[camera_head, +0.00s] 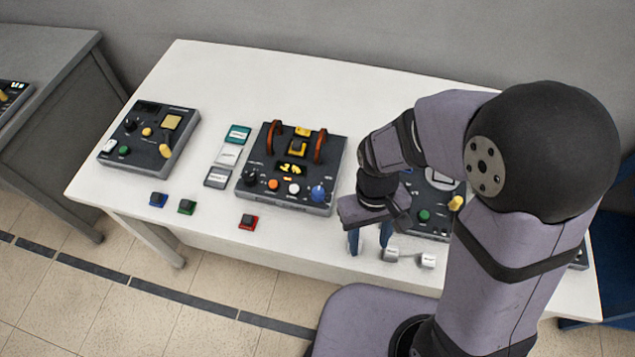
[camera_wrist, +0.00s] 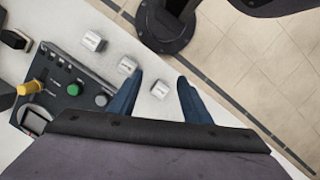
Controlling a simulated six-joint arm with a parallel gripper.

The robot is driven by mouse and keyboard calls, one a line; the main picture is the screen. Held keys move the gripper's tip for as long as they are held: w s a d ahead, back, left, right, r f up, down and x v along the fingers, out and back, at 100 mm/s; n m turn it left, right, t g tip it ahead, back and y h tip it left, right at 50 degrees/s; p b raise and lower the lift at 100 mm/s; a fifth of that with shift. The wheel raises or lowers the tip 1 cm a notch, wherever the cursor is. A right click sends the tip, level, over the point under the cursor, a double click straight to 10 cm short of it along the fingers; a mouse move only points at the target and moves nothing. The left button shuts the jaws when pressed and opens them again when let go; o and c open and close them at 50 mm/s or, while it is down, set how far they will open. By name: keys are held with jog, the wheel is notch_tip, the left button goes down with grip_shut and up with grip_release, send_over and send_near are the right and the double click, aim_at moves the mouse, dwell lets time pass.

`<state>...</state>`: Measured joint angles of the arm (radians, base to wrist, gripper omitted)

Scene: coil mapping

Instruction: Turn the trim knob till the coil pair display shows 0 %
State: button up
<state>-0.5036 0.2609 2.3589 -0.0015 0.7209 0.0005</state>
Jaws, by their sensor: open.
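The coil pair unit (camera_head: 240,190) is a dark box with two upright copper-coloured coils in the middle of the white table. Its lit yellow display (camera_head: 291,169) seems to read a 2 with a % sign; any sign before it is too small to be sure of. On its front part are a black knob (camera_head: 252,178), orange and white buttons, and a blue knob (camera_head: 318,192). Their labels are too small to tell which is the trim knob. My gripper (camera_head: 369,240) is open and empty, right of and nearer than the unit. Its blue fingers also show in the wrist view (camera_wrist: 160,80).
Small white blocks (camera_head: 391,254) lie by my fingers. Another dark panel (camera_wrist: 75,103) with a yellow lever and green button is partly behind my arm. A third panel (camera_head: 150,141) stands left. Blue, green and red blocks lie along the front edge.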

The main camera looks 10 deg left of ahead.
jog(key=w+a+f+n, duration=0.15)
jog(key=w+a, duration=0.25)
jog(key=a, duration=0.4)
notch_tip(320, 180, up, 4)
jog(key=n+t+y, duration=0.1)
jog(key=t, duration=0.1)
send_over(318, 191)
jog(key=shift+w+a+r, duration=0.1)
jog(key=shift+w+r, duration=0.05)
jog(key=shift+r, duration=0.05)
jog(key=shift+n, duration=0.25)
jog(key=shift+s+f+p, duration=0.2)
jog(key=shift+f+p, duration=0.1)
jog(key=shift+f, duration=0.1)
jog(key=shift+f+p, duration=0.85)
jog(key=shift+f, duration=2.35)
jog(key=c, duration=1)
